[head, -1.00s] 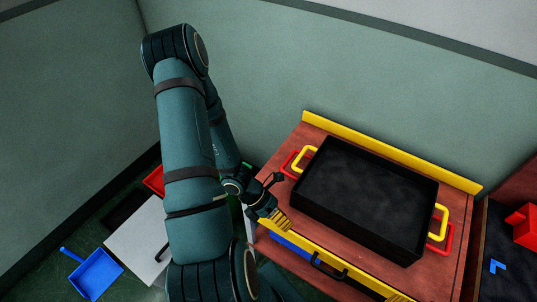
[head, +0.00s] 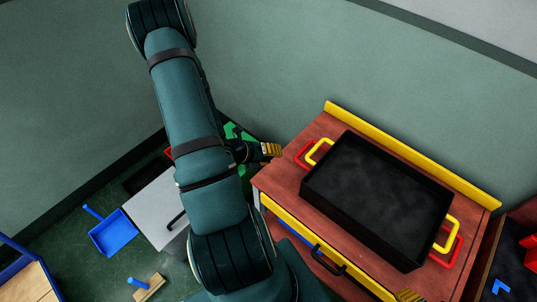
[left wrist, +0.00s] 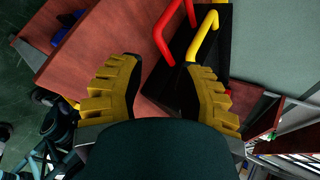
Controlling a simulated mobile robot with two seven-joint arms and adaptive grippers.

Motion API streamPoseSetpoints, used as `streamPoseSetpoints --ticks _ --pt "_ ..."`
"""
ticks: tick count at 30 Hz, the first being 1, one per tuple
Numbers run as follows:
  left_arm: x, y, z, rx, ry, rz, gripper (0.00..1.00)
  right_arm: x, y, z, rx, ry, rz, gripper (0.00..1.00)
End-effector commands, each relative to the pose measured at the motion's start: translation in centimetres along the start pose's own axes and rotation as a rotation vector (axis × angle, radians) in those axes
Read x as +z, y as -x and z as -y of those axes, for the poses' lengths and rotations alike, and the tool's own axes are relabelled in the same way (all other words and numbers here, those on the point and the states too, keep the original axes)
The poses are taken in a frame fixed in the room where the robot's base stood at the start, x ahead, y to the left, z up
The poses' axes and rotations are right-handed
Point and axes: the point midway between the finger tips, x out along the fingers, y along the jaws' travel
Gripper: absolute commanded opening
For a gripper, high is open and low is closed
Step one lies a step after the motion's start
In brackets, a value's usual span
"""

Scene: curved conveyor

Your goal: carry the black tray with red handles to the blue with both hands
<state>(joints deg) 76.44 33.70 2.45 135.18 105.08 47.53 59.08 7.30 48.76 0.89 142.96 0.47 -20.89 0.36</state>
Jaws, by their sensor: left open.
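A black tray with yellow handles (head: 380,197) lies on the red-brown cabinet top. Red handles (head: 304,154) (head: 447,252) stick out just beyond and below its yellow ones, at the left and right ends; the body they belong to is hidden under the upper tray. My left gripper (head: 272,150) is open and empty, just left of the left-end handles. In the left wrist view, the red handle (left wrist: 168,32) and the yellow handle (left wrist: 204,36) are ahead of the open fingers, not between them. Only yellow fingertips of my right gripper (head: 408,296) show at the bottom edge.
The cabinet top (head: 287,180) has a yellow back rail and a yellow-edged drawer with a black handle. A blue scoop-like bin (head: 114,233) stands on the floor at left. A blue-edged wooden surface (head: 27,282) shows at the lower left corner.

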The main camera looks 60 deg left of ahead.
Motion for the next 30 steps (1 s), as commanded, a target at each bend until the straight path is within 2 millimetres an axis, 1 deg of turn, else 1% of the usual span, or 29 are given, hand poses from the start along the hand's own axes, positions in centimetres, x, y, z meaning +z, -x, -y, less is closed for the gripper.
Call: streamPoseSetpoints --ticks 12,18,24,30 --pt "-0.2 -7.4 -0.1 -0.003 0.001 -0.004 0.35 0.7 -1.5 -0.6 -0.001 0.004 0.014 0.47" --pt "-0.2 -10.5 0.0 -0.002 0.001 -0.004 0.35 0.9 -2.0 -0.8 -0.002 0.006 0.019 0.47" --pt "-0.2 -12.4 0.0 0.000 0.000 -0.003 0.35 1.1 -2.3 -0.8 -0.002 0.007 0.023 0.47" --pt "-0.1 -12.9 0.0 0.000 0.000 -0.002 0.35 1.1 -2.3 -0.9 -0.002 0.007 0.024 0.47"
